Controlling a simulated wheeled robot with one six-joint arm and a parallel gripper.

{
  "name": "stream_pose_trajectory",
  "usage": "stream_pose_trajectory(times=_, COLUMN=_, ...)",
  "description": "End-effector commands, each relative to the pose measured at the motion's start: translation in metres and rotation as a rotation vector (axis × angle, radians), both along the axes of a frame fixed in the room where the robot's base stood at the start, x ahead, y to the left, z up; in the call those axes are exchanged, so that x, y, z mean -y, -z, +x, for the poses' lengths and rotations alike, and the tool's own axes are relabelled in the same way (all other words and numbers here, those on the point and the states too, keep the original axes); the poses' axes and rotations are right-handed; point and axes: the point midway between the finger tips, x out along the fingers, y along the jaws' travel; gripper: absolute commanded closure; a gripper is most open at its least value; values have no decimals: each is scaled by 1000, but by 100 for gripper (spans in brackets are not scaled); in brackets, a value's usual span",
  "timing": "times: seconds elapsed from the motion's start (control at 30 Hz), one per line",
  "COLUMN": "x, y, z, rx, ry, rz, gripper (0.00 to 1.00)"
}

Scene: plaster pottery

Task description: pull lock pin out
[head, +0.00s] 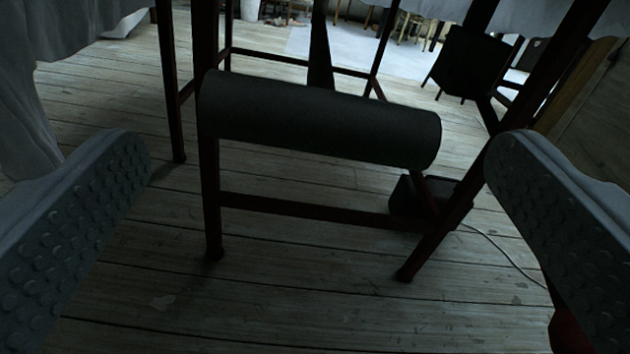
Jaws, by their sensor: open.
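A dark, matte horizontal cylinder (318,122) lies across the middle of the view, its right end a little lower. A dark narrow stem (319,50) rises behind its middle, so the two look like a T-shaped handle. This may be the lock pin; no label or hole shows, and where the stem ends is out of view. My gripper (318,148) is open and empty. Its two grey studded fingers stand wide apart, one on each side of the cylinder, and neither touches it.
Dark red wooden legs and a crossbar (300,209) of a table or stand are behind the cylinder. White cloth (70,25) hangs at the upper left. A small black box (405,197) with a pale cable sits on the plank floor (250,300). The lower foreground floor is clear.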

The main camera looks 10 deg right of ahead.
Motion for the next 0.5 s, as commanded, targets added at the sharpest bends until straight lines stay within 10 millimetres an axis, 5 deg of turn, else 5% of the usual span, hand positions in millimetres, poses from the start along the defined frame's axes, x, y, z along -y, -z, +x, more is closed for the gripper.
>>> stream_pose_trajectory(times=0.5, x=-7, y=1, z=-86, rx=-1, ry=-2, rz=-1, gripper=0)
